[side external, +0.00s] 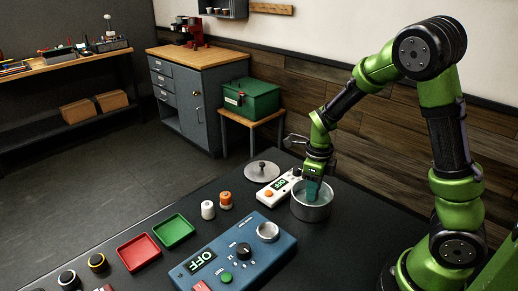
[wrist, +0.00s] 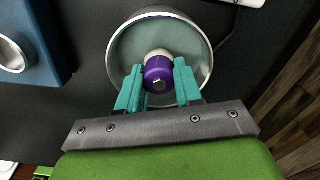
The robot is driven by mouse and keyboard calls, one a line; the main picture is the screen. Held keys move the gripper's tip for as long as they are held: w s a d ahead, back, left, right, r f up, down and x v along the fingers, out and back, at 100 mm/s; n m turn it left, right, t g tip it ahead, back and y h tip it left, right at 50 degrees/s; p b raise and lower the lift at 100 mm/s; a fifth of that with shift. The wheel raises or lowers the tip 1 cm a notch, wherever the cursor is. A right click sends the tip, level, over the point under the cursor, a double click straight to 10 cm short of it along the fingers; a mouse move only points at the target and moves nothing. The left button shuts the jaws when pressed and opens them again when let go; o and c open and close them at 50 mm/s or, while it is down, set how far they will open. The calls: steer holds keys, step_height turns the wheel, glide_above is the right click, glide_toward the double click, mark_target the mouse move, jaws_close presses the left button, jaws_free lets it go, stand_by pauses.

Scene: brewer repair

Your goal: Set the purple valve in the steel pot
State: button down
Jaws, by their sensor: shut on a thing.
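The purple valve (wrist: 158,72) shows in the wrist view between the teal fingers of my gripper (wrist: 159,90), with a pale part at its far end and a metal nut on the near end. My gripper is shut on it. The steel pot (wrist: 118,62) lies directly under and around the valve in that view. In the side view, the fingers of my gripper (side external: 312,190) reach down into the mouth of the steel pot (side external: 312,211). The valve is hidden there. I cannot tell whether it touches the pot's bottom.
A white device (side external: 278,188) and a round metal lid (side external: 262,171) sit close to the pot. A blue control box (side external: 232,255) reading OFF stands in front. White (side external: 208,209) and orange (side external: 225,200) valves, a green tray (side external: 174,231) and a red tray (side external: 138,252) are further left.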

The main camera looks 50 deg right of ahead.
steer(key=shift+f, duration=0.25)
steer(key=shift+f, duration=0.9)
steer(key=shift+f, duration=0.3)
stand_by(0.6)
steer(key=shift+c, duration=1.3)
jaws_free()
steer(key=shift+r, duration=6.15)
